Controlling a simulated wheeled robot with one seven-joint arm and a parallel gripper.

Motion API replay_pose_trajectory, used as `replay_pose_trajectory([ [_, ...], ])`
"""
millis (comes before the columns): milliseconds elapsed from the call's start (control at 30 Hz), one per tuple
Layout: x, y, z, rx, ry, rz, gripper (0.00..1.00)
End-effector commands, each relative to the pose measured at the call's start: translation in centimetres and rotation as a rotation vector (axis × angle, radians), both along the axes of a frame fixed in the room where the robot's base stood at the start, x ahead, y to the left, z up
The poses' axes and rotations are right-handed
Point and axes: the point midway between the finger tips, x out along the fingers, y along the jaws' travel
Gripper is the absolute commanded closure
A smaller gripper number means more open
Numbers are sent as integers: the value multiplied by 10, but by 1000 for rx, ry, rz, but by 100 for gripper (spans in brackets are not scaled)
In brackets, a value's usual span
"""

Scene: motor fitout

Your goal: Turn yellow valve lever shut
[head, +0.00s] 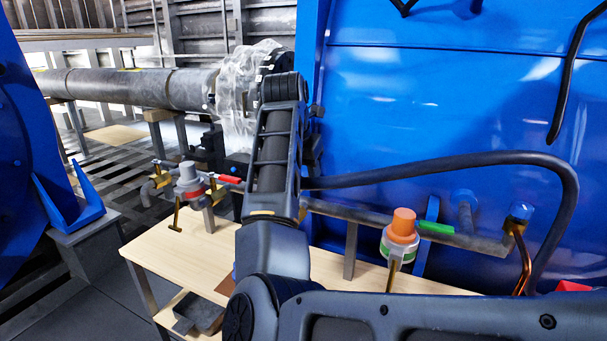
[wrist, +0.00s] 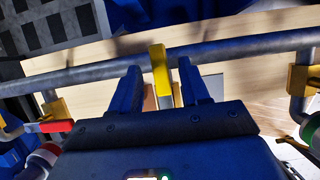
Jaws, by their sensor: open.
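The yellow valve lever (wrist: 160,75) shows in the wrist view, standing across a grey pipe (wrist: 232,48). My gripper (wrist: 158,66) is open, with one dark finger on each side of the lever. There is a gap between the lever and each finger; the right finger looks nearer to it. Whether the lever lies deep between the fingers or just beyond them, I cannot tell. In the head view my arm hides the gripper and I cannot make out the yellow lever.
A red lever (head: 230,180) sits on a valve at the left and a green lever (head: 436,228) by an orange-capped valve (head: 403,225) at the right. A wooden bench (head: 165,240) lies below. A black hose (head: 450,160) arches in front of the blue housing (head: 440,90).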

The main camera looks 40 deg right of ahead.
Motion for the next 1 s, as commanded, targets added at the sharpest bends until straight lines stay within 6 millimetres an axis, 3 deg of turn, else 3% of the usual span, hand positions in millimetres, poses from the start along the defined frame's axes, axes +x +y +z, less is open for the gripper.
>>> replay_pose_trajectory([
  [200,0,0,0,0,0,0,54],
  [700,0,0,0,0,0,0,100],
  [1000,0,0,0,0,0,0,100],
])
